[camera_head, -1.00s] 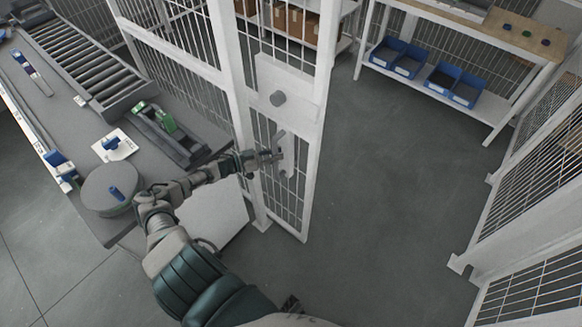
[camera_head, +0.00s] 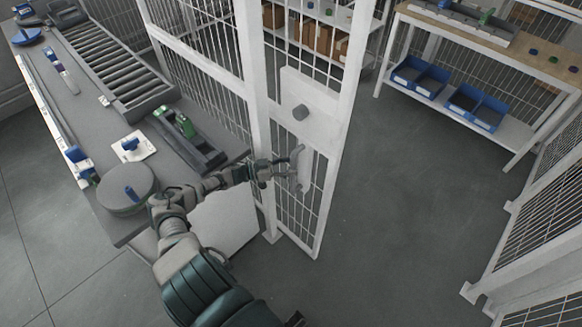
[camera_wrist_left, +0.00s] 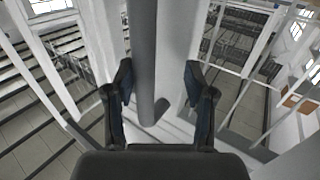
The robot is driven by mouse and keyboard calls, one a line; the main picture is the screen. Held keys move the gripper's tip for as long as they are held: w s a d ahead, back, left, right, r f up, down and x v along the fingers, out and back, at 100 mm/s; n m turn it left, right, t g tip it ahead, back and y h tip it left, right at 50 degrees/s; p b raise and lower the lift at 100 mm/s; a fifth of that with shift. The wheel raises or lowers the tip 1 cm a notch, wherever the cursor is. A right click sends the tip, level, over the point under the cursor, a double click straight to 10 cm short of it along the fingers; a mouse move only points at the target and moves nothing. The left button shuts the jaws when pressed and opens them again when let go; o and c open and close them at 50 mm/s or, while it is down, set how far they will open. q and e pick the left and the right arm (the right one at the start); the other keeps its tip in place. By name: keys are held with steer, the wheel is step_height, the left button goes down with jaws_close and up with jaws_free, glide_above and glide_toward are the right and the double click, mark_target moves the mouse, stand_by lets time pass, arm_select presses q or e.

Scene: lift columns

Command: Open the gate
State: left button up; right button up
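The gate (camera_head: 318,135) is a white-framed mesh door, joined at its left side to a white post (camera_head: 252,90). It stands swung away from the right-hand fence, with a wide gap between. My left gripper (camera_head: 285,170) is at the handle. In the left wrist view, the left gripper's fingers (camera_wrist_left: 160,85) are apart, with the grey handle bar (camera_wrist_left: 143,50) between or just beyond them. Contact cannot be told. My right gripper is not in view.
A grey bench (camera_head: 95,120) with a roller conveyor (camera_head: 115,70) stands left of the gate. Mesh fence panels (camera_head: 535,235) stand at right. A wooden-topped table (camera_head: 540,50) with blue bins (camera_head: 470,105) stands at the back right. The floor (camera_head: 410,200) between is clear.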

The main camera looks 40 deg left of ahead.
arm_select(q)
steer(key=shift+a, duration=0.1)
steer(key=shift+w+d+r, duration=0.1)
steer(key=shift+d+r, duration=0.05)
steer(key=shift+d, duration=0.5)
steer(key=shift+d+r, duration=0.15)
glide_toward(309, 146)
steer(key=w+d+f, duration=0.1)
steer(key=w+d, duration=0.1)
steer(key=w, duration=0.2)
steer(key=shift+s+d+r, duration=0.25)
steer(key=shift+r, duration=0.15)
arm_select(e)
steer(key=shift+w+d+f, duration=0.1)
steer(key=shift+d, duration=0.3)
arm_select(q)
steer(key=shift+a, duration=0.1)
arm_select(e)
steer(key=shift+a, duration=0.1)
